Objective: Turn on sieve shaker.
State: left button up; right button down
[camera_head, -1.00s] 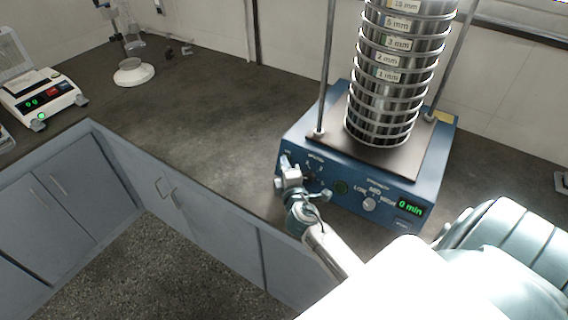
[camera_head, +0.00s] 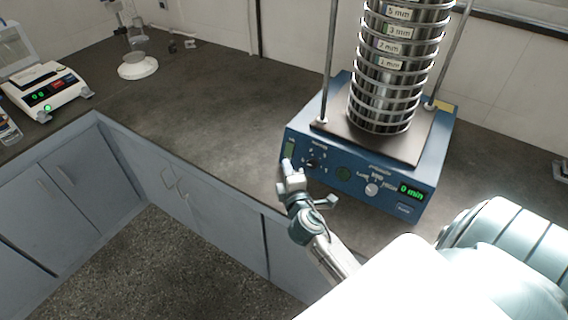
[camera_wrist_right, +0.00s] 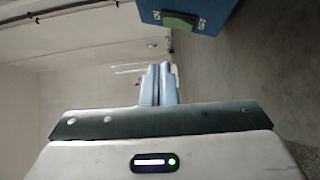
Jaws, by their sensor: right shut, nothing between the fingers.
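The sieve shaker has a blue base (camera_head: 340,190) and a tall stack of metal sieves (camera_head: 385,95) between two rods. Its front panel has a green rocker switch (camera_head: 290,148) at the left end, several knobs, and a display (camera_head: 411,192) lit with "0 min" in green. The switch also shows at the top of the right wrist view (camera_wrist_right: 180,20), with white lettering beside it. My right gripper (camera_head: 287,164) is shut and empty, just in front of the panel's left end near the switch. In the wrist view its fingertips (camera_wrist_right: 158,68) are together, apart from the switch. My left gripper is out of view.
The dark counter (camera_head: 215,110) is clear left of the shaker. A balance (camera_head: 45,88) with a lit display stands at the far left, and a flask on a white round base (camera_head: 138,68) stands at the back. Grey cabinets (camera_head: 215,215) are below.

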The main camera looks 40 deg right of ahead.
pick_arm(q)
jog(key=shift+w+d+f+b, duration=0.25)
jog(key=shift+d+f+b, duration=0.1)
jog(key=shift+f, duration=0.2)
pick_arm(e)
jog(key=v, duration=0.2)
jog(key=r+v, duration=0.1)
jog(key=v, duration=0.2)
jog(key=shift+w+a, duration=0.1)
